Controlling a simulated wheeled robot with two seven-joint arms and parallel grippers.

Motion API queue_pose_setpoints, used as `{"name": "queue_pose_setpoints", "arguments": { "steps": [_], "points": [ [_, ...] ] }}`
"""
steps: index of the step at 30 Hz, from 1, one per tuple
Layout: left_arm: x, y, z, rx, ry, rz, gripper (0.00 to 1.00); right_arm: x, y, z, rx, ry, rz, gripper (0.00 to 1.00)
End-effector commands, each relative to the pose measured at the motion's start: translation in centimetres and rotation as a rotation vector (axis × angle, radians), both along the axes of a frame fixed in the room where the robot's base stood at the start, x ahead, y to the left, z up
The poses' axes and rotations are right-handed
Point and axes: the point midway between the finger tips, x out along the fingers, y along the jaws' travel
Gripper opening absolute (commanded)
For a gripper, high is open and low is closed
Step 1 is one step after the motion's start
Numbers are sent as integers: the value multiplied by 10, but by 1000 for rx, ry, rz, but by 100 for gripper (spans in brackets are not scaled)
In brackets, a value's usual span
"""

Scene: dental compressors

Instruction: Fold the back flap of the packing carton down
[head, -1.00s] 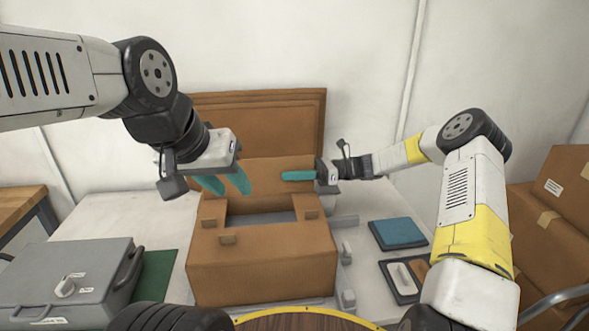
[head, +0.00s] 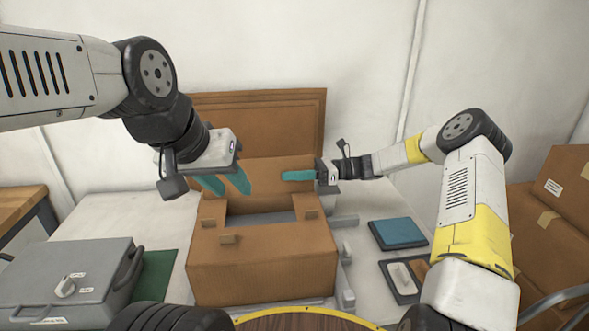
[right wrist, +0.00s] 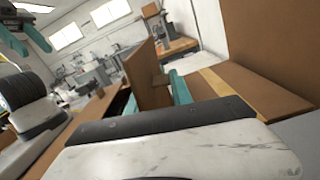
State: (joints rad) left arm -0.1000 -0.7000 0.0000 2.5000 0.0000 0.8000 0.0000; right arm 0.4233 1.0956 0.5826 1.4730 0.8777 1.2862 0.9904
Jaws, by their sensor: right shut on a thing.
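The brown packing carton (head: 262,275) stands on the table in the middle of the head view. Its front and side parts lie about flat around a narrow opening (head: 262,217). Its back flap (head: 270,180) stands upright behind the opening. My right gripper (head: 300,175) is at the flap's right upper part, one teal finger in front of it. In the right wrist view the flap (right wrist: 150,75) stands between the teal fingers, so the gripper is shut on it. My left gripper (head: 224,184) hangs above the carton's left back, fingers apart and empty.
Brown panels (head: 265,115) lean against the wall behind the carton. A grey case (head: 70,280) stands at the left on a green mat (head: 157,275). A blue pad (head: 398,233) and a dark tray (head: 403,292) lie at the right. Grey fixtures line the carton's right side.

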Motion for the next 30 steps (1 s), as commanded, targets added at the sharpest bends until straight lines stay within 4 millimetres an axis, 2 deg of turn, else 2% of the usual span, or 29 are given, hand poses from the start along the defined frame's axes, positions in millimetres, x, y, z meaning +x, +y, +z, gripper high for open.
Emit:
{"name": "queue_pose_setpoints", "arguments": {
  "steps": [19, 30],
  "points": [
    [0, 0, 0, 0, 0, 0, 36, -2, -2, 1, 9, -52, -3, 0],
    [0, 0, 0, 0, 0, 0, 36, -14, -4, 5, 54, -276, -2, 0]
  ]
}}
